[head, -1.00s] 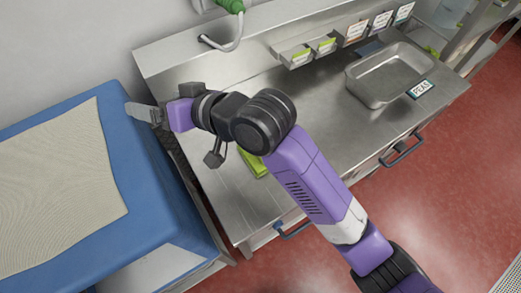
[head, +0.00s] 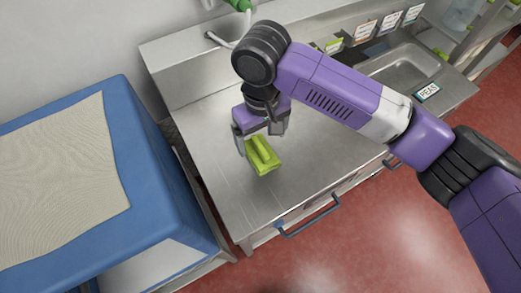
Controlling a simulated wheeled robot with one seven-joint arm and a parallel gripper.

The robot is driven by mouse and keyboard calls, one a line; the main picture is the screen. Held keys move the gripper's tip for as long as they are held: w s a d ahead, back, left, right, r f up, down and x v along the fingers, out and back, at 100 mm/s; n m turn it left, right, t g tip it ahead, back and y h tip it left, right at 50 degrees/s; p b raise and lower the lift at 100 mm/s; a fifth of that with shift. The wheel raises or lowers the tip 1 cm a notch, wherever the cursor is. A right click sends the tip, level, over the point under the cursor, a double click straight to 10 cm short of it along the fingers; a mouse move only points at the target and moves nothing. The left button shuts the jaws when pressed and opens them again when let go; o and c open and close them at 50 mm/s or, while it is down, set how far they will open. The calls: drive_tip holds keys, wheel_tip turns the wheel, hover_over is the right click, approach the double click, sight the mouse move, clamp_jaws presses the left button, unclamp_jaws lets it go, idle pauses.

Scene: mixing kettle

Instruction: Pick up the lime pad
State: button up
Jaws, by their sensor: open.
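The lime pad (head: 264,162) lies on the left part of the steel counter. It is a flat lime piece with a raised grip along its top. My gripper (head: 259,146) points down right over the pad, its fingers spread to either side of the pad's far end. The gripper is open. Whether a finger touches the pad I cannot tell. My gripper's body hides part of the counter behind the pad.
The steel counter (head: 222,183) is bare around the pad. A blue-sided unit (head: 150,185) with a beige top stands close on the left. A steel pan (head: 405,65) with a PEAS label (head: 428,92) is at the back right. A drawer handle (head: 310,217) juts from the counter front.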

sight(260, 146)
drive_tip(key=shift+a+f+p, duration=0.15)
drive_tip(key=shift+f+p, duration=0.45)
drive_tip(key=shift+f, duration=2.1)
drive_tip(key=c, duration=1.7)
drive_tip(key=shift+c, duration=0.2)
drive_tip(key=shift+r, duration=0.15)
wheel_tip(260, 146, up, 20)
drive_tip(key=b, duration=0.1)
